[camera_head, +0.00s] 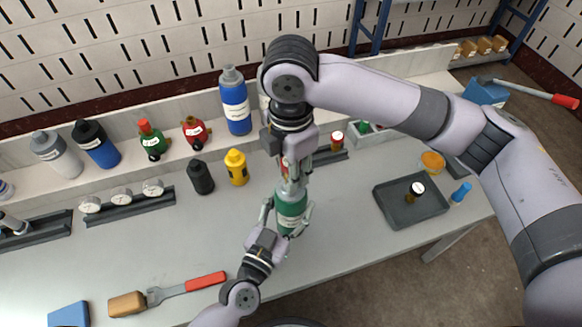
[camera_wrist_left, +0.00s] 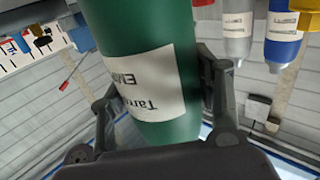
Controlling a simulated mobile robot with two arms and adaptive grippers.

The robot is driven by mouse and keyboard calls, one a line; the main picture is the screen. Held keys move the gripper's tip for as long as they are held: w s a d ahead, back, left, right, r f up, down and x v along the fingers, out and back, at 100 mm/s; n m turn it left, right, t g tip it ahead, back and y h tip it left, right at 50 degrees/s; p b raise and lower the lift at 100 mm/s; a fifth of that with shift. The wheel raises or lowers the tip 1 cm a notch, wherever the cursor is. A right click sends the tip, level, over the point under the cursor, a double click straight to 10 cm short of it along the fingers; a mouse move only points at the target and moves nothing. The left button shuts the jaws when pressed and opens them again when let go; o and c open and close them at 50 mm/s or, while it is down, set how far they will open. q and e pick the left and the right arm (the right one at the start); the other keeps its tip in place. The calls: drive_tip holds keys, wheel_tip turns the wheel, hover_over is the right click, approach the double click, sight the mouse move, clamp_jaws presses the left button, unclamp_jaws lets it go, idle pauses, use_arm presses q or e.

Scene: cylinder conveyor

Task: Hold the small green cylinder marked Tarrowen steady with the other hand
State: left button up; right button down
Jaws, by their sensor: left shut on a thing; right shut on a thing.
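The green cylinder (camera_head: 291,205) stands upright near the middle of the bench. In the left wrist view the cylinder (camera_wrist_left: 150,60) carries a white label starting "Tarr". My left gripper (camera_head: 287,220) is shut around its body, one finger on each side, also seen in the left wrist view (camera_wrist_left: 160,105). My right gripper (camera_head: 291,180) comes down from above and is shut at the cylinder's top. The cylinder's top is largely hidden by the right fingers, so the exact part gripped is unclear.
Close behind stand a yellow bottle (camera_head: 236,167) and a black bottle (camera_head: 200,177). A grey tray (camera_head: 411,204) holding a small dark jar lies to the right. A red-handled wrench (camera_head: 180,288) lies at the front left. Several cylinders line the back shelf, including a blue one (camera_head: 235,103).

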drive_tip(key=m, duration=0.4)
drive_tip(key=shift+m, duration=1)
drive_tip(key=m, duration=0.6)
